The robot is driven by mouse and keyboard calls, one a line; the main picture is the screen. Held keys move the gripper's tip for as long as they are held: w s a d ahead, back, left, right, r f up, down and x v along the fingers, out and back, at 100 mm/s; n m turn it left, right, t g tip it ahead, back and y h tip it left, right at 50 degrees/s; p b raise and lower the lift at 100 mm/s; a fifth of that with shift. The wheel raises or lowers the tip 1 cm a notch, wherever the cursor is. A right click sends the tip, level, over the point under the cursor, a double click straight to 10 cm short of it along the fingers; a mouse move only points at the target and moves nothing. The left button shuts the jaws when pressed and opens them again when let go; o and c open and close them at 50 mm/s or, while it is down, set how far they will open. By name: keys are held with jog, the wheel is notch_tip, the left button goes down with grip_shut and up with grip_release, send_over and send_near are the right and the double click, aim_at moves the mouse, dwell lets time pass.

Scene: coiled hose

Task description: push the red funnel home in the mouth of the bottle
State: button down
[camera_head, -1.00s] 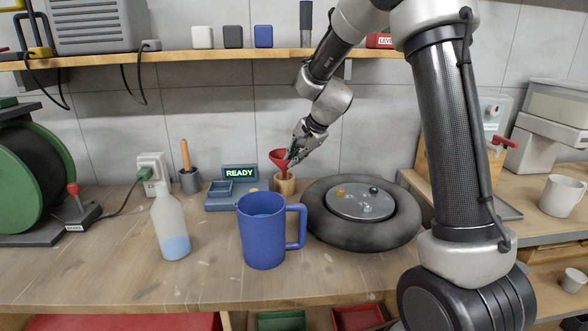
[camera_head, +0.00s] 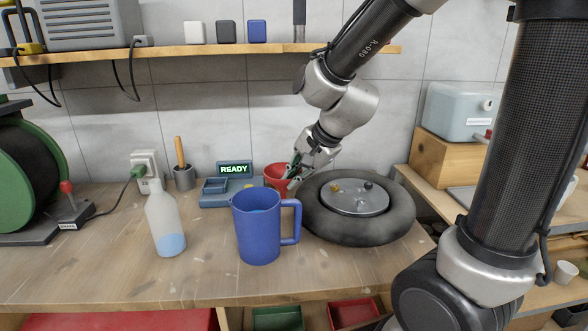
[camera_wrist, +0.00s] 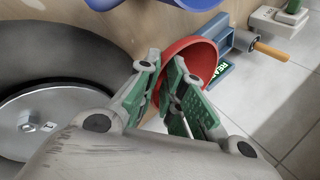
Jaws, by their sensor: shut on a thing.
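The red funnel (camera_head: 277,176) is in my gripper (camera_head: 291,176), behind the blue jug in the head view. In the wrist view, the green-padded fingers of my gripper (camera_wrist: 170,110) are closed at the wall of the funnel (camera_wrist: 196,52), whose wide rim faces the camera. The funnel's spout is hidden. The clear bottle (camera_head: 164,220) stands upright on the bench, left of the jug, with blue liquid in its lower part. Its mouth (camera_head: 156,183) is empty, and the funnel is well to its right.
The blue jug (camera_head: 257,230) stands between bottle and gripper. A black ring-shaped coil (camera_head: 318,222) with a grey disc lies right of the gripper. A display reading READY (camera_head: 235,169) and a cup with a wooden-handled tool (camera_head: 184,177) stand behind. Bench front is clear.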

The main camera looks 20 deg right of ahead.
jog(key=shift+s+r, duration=0.2)
jog(key=shift+r, duration=2.7)
jog(key=shift+d, duration=0.1)
